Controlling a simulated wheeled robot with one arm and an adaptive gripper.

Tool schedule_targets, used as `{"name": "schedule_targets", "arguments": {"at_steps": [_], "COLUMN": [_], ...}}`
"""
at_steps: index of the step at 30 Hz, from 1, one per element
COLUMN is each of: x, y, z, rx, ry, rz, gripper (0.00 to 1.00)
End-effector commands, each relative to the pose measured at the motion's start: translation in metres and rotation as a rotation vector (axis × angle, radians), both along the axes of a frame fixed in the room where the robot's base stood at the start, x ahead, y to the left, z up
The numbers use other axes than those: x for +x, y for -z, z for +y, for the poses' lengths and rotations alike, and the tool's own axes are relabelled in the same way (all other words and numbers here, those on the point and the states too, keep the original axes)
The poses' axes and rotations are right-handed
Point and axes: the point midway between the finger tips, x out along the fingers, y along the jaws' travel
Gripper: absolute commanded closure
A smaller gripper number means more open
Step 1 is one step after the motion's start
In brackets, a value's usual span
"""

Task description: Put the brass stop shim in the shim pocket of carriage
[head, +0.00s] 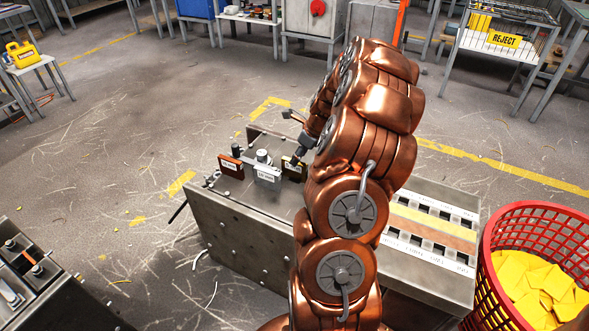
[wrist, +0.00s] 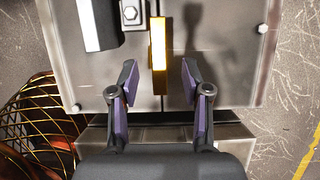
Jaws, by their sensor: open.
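The brass stop shim (wrist: 158,50) stands on the metal bench top, seen from above as a narrow yellow bar. In the head view it is the dark, yellow-edged plate (head: 294,168) at the right of a short row, partly behind my gripper. My gripper (wrist: 160,78) is open and empty; its purple-padded fingers are spread on either side of the shim's near end, with a gap on both sides. I cannot make out for certain which part is the carriage or its shim pocket.
A slotted, labelled rack (head: 432,228) lies right of my arm. A red basket (head: 540,215) of yellow pieces stands at the right. A dark fixture (head: 45,290) is at lower left.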

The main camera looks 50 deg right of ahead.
Motion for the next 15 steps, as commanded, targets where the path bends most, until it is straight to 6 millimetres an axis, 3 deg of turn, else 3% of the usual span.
{"name": "schedule_targets", "arguments": {"at_steps": [15], "x": [0.02], "y": [0.051], "z": [0.008], "rx": [0.001], "ry": [-0.004], "rz": [0.002], "gripper": [0.52]}}
